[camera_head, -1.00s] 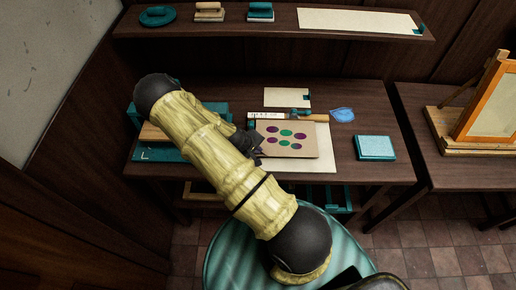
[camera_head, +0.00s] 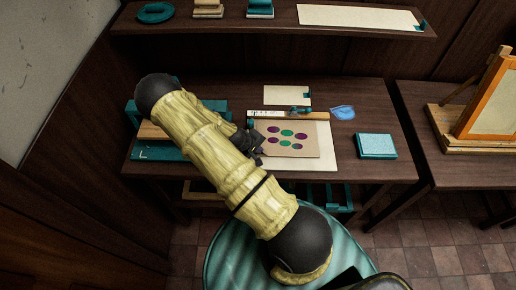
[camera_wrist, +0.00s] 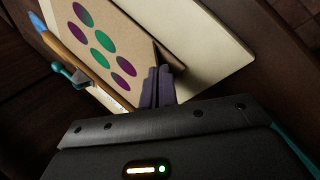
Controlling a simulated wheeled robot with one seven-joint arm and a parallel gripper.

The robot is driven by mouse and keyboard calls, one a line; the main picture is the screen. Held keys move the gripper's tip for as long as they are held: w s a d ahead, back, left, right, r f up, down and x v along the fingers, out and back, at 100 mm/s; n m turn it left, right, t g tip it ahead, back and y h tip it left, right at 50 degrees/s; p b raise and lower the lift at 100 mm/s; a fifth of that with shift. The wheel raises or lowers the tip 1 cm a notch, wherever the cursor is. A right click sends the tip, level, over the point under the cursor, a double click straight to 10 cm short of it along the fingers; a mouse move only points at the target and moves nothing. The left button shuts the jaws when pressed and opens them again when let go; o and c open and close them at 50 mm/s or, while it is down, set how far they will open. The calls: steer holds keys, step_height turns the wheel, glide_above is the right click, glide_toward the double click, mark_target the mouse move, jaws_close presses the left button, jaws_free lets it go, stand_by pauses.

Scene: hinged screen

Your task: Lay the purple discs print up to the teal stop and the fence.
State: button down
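The purple discs print (camera_head: 298,151), a tan card with purple and green discs, lies flat or nearly flat over a larger cream sheet (camera_head: 328,163). It also shows in the wrist view (camera_wrist: 115,40). The fence (camera_head: 280,115), a wooden strip with a white scale, runs along the print's far edge; a small gap seems to show between them. A small teal piece (camera_head: 251,124), apparently the stop, is at the print's far left corner; contact is unclear. My gripper (camera_wrist: 158,72) has its fingers close together at the print's edge, apparently pinching it.
A cream card (camera_head: 285,94) lies behind. A teal fixture (camera_head: 155,152) stands left. A shelf (camera_head: 280,29) overhangs the back.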

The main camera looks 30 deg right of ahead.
steer(key=shift+a, duration=0.3)
steer(key=shift+w+f+b, duration=0.15)
steer(key=shift+w+b, duration=0.25)
steer(key=shift+w, duration=0.05)
stand_by(0.8)
steer(key=c, duration=1.6)
jaws_free()
steer(key=shift+o, duration=0.3)
steer(key=shift+s, duration=0.1)
step_height(320, 180, up, 7)
steer(key=p, duration=0.4)
